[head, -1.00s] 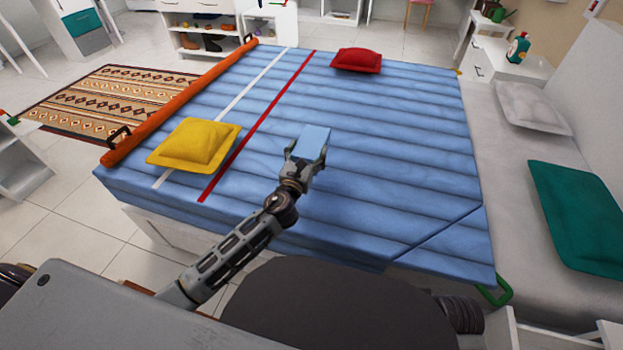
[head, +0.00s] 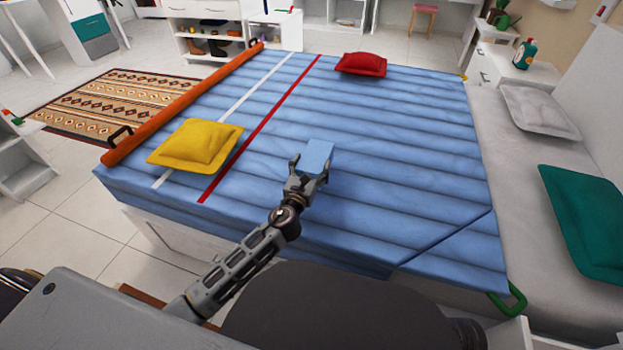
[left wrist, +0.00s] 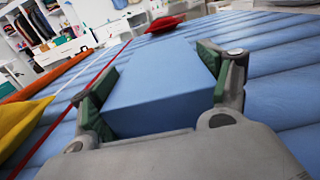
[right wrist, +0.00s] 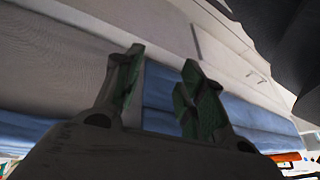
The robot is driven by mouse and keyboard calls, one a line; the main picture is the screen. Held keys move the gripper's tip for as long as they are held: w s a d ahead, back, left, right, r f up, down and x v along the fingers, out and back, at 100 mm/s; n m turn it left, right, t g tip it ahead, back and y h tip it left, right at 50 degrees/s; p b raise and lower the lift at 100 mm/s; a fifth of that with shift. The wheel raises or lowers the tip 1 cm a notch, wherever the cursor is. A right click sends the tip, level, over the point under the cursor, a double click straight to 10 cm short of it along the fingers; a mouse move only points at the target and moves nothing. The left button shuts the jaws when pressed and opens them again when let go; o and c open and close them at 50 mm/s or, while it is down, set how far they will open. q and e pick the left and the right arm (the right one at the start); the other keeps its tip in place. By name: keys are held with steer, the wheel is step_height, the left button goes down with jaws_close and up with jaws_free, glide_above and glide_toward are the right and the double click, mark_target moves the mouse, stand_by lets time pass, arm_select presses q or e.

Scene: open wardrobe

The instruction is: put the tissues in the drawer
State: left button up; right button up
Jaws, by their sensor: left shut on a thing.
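A plain light-blue box (head: 318,155), which looks like the tissues, is held above the blue bed cover. My left gripper (head: 308,168) is shut on it. In the left wrist view the box (left wrist: 160,85) sits between the two green-padded fingers, one on each side. My right gripper (right wrist: 160,88) shows only in its own wrist view, with its fingers apart and nothing seen between them.
The bed cover (head: 400,150) is mostly clear. A yellow pillow (head: 196,144) and a red pillow (head: 361,64) lie on it. An orange roll (head: 190,100) runs along its left edge.

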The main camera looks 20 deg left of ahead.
arm_select(q)
steer(key=shift+f, duration=0.1)
arm_select(e)
steer(key=shift+w+a+f, duration=0.1)
steer(key=shift+f, duration=0.1)
arm_select(q)
steer(key=shift+f, duration=0.2)
step_height(320, 180, down, 3)
steer(key=shift+r+b, duration=0.15)
steer(key=shift+b, duration=1)
steer(key=shift+f, duration=0.45)
arm_select(e)
steer(key=shift+m+t+y, duration=0.3)
steer(key=shift+t+y, duration=0.1)
steer(key=shift+t, duration=0.1)
steer(key=shift+w+a+f, duration=0.1)
steer(key=shift+a+f, duration=0.15)
steer(key=shift+f, duration=0.7)
steer(key=shift+w+a+f, duration=0.1)
steer(key=shift+a+f, duration=0.1)
steer(key=shift+f, duration=0.75)
steer(key=shift+a+f, duration=0.25)
steer(key=shift+f, duration=0.7)
arm_select(q)
steer(key=shift+f+b, duration=0.1)
steer(key=shift+b, duration=0.25)
arm_select(e)
steer(key=shift+f, duration=0.1)
arm_select(q)
steer(key=o, duration=1.2)
